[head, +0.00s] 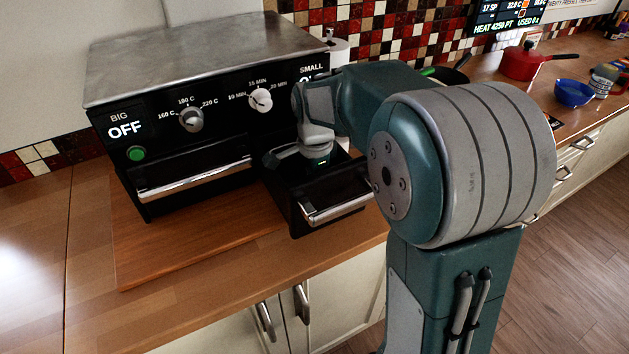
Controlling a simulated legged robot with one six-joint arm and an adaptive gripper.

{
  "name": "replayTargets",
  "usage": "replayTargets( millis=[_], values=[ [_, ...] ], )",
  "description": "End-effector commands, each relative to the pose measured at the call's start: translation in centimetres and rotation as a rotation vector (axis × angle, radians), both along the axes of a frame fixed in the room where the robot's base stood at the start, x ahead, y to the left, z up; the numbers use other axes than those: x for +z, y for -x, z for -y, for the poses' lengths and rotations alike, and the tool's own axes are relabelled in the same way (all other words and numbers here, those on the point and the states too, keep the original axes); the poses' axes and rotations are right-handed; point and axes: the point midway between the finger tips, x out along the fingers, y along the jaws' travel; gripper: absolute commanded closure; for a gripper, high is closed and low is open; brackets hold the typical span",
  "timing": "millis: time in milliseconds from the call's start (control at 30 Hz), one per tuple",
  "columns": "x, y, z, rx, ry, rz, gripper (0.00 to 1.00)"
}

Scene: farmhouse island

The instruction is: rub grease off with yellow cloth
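No yellow cloth shows, and I cannot make out any grease. A black two-drawer oven (215,140) with a metal top stands on the counter. Its small right drawer (318,200) is pulled out, and its big left drawer (190,178) is shut. My gripper (283,158) is at the open small drawer, below the front panel. Only a grey part of it shows beside my wrist. My arm and the drawer front hide the rest, so I cannot see its fingertips, whether it holds anything, or what lies in the drawer.
The oven rests on a wooden board (150,250) on the counter (90,290). A red pot (530,64), a blue bowl (573,93) and a dark pan (447,76) are on the counter at the back right. Bare counter lies to the left.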

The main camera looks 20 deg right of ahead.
Motion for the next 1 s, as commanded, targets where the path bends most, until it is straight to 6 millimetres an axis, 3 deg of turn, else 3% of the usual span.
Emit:
replayTargets(
  millis=[667, 1000],
  values=[
    [0.1, -3.1, -0.6, 0.000, 0.000, 0.001, 1.00],
    [2.7, -3.2, -0.6, 0.000, 0.000, 0.003, 1.00]
  ],
)
